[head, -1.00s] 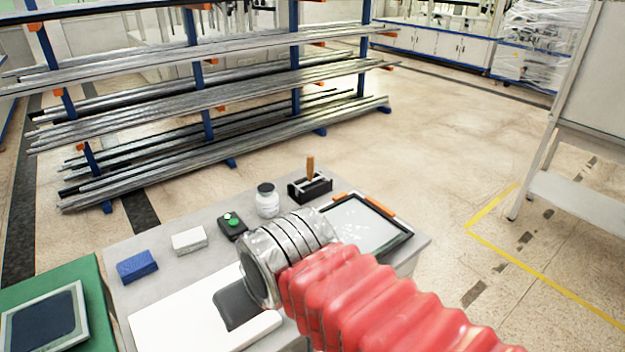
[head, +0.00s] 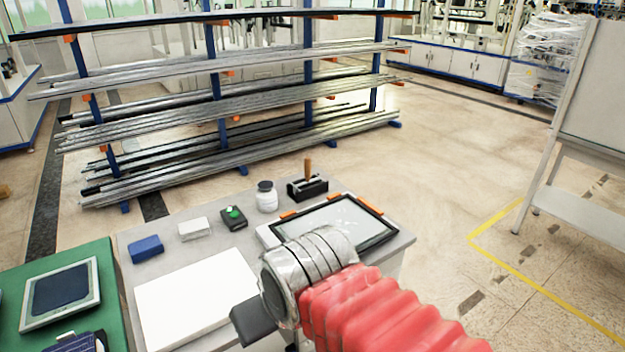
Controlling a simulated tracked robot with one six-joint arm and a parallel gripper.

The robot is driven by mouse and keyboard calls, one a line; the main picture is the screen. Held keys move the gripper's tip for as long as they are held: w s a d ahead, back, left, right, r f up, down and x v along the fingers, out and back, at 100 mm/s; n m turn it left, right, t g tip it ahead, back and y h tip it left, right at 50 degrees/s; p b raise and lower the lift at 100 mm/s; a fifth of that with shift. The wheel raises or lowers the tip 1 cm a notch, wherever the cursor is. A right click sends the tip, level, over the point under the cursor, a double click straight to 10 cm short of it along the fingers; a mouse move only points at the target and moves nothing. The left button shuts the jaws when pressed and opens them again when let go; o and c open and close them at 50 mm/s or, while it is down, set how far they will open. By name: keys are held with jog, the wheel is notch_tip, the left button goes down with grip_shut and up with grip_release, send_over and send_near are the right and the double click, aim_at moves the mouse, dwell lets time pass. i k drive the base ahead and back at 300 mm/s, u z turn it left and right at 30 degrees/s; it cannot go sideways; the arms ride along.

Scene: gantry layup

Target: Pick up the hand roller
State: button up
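The hand roller appears to be the tool with an upright wooden handle (head: 308,170) standing in a black holder (head: 307,189) at the back of the grey table. Its lower part is hidden inside the holder. My gripper (head: 252,322) shows only as a dark grey piece beyond the silver-wrapped wrist, at the front edge of the white board. It is in front of and to the left of the roller, well apart from it. The fingertips cannot be made out, nor whether anything is between them.
On the grey table are a blue block (head: 146,248), a white block (head: 194,229), a black box with a green button (head: 234,217), a white jar (head: 266,198), a white board (head: 190,298) and a framed glass panel (head: 345,227). A green table (head: 110,290) adjoins at left.

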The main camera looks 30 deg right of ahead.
aim_at(307, 161)
jog(key=z, duration=2.75)
jog(key=i, duration=2.05)
